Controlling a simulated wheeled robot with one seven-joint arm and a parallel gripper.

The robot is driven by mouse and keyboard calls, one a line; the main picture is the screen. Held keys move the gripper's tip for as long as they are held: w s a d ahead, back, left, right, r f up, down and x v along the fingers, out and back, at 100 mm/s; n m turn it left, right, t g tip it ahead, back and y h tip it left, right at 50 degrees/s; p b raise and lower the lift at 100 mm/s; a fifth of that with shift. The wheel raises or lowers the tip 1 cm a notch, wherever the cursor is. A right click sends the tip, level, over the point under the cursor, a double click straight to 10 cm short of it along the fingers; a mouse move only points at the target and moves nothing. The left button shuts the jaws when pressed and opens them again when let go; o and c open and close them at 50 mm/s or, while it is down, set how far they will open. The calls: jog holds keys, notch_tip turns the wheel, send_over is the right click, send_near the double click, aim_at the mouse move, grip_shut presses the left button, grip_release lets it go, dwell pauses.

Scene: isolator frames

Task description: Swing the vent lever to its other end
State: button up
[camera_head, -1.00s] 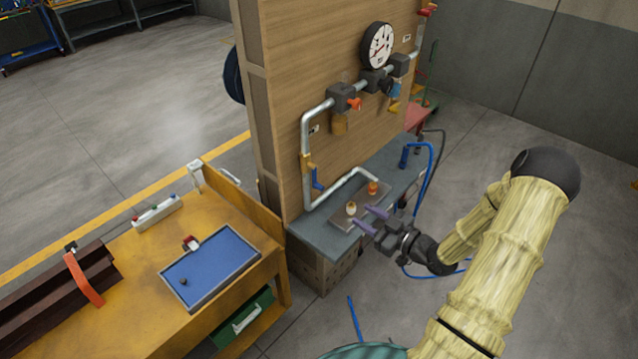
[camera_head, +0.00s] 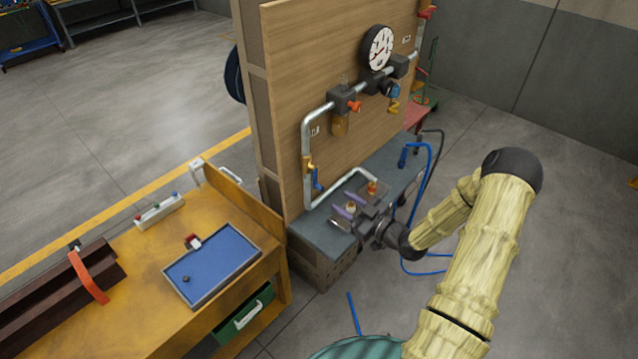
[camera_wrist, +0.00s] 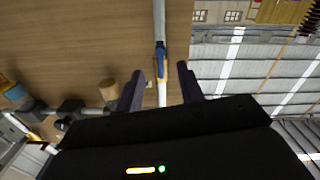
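A blue lever (camera_head: 317,180) sits on a brass valve (camera_head: 308,165) on the left vertical pipe of the wooden panel. It hangs down, roughly along the pipe. No readable label shows which lever is the vent one. My gripper (camera_head: 341,204) is open and empty, low in front of the panel, to the right of and below this lever and apart from it. In the wrist view, the blue lever (camera_wrist: 160,52) and its pipe appear in the gap between my two dark fingers (camera_wrist: 160,82), beyond their tips.
A red-orange handle (camera_head: 355,106) and a yellow handle (camera_head: 394,106) sit higher on the pipework, near a round gauge (camera_head: 378,47). A grey bench (camera_head: 328,238) lies below the panel. A yellow workbench (camera_head: 135,270) with a blue tray (camera_head: 212,265) stands at left.

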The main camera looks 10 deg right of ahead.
aim_at(319, 185)
jog(key=p+x, duration=0.3)
jog(key=x, duration=0.5)
jog(key=shift+w+a+r, duration=0.1)
jog(key=shift+w+a, duration=0.15)
jog(key=shift+w, duration=0.05)
jog(key=shift+w+a, duration=0.3)
jog(key=shift+w, duration=0.2)
